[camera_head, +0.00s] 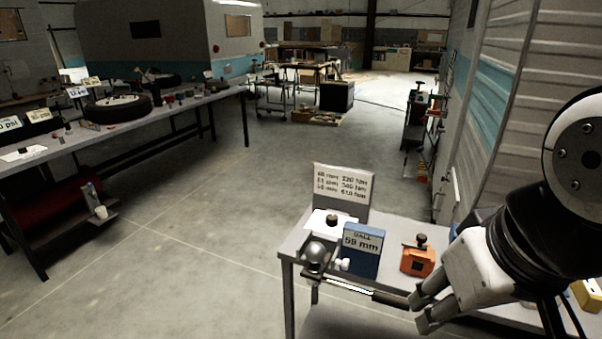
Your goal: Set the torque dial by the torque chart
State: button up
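The torque chart (343,184) is a white upright board at the back of the near bench. It has three rows of sizes in mm and values in Nm, too small to read surely. In front of it a dark knob (333,221) stands on a white sheet or plate. I cannot tell whether this is the torque dial. A blue box (363,252) labelled "BALL" shows a size in mm, seemingly 59. My gripper (422,311) is at the bench's front, beside the dark end of a metal bar (352,287). Whether its fingers hold the bar is unclear.
A shiny metal ball (315,252) stands at the bench's left front corner. An orange device (418,261) with a dark knob sits right of the blue box. A long workbench (150,119) with a tyre stands at left. The floor between the benches is clear.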

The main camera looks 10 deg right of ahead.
aim_at(331, 219)
jog(key=i+z, duration=0.25)
jog(key=i, duration=0.7)
jog(key=l, duration=0.05)
